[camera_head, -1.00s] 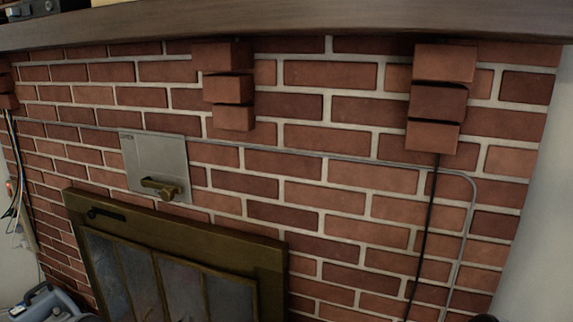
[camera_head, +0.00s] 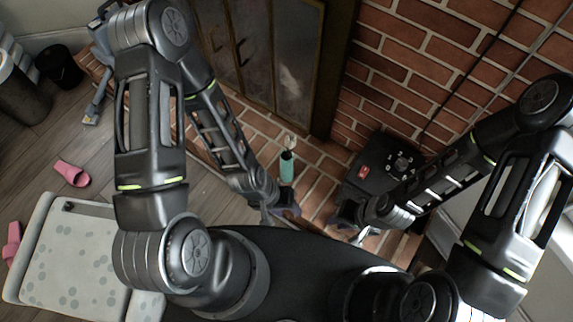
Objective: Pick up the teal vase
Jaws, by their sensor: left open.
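The teal vase (camera_head: 287,168) stands on the brick hearth in front of the fireplace doors, with a pale, thin item showing at its top. My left gripper (camera_head: 278,212) is open and empty, just below the vase in the picture and close to its base. I cannot tell the exact gap between them. My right gripper (camera_head: 357,230) is further right, in front of a black box, apart from the vase. Its fingers are small and dark, so its opening is unclear.
The black box (camera_head: 378,165) with a red label sits on the hearth at right. The brick wall (camera_head: 420,60) and fireplace doors (camera_head: 265,60) stand behind. Pink slippers (camera_head: 72,173), a spotted pale mat (camera_head: 75,255) and a dark bin (camera_head: 60,66) are at left.

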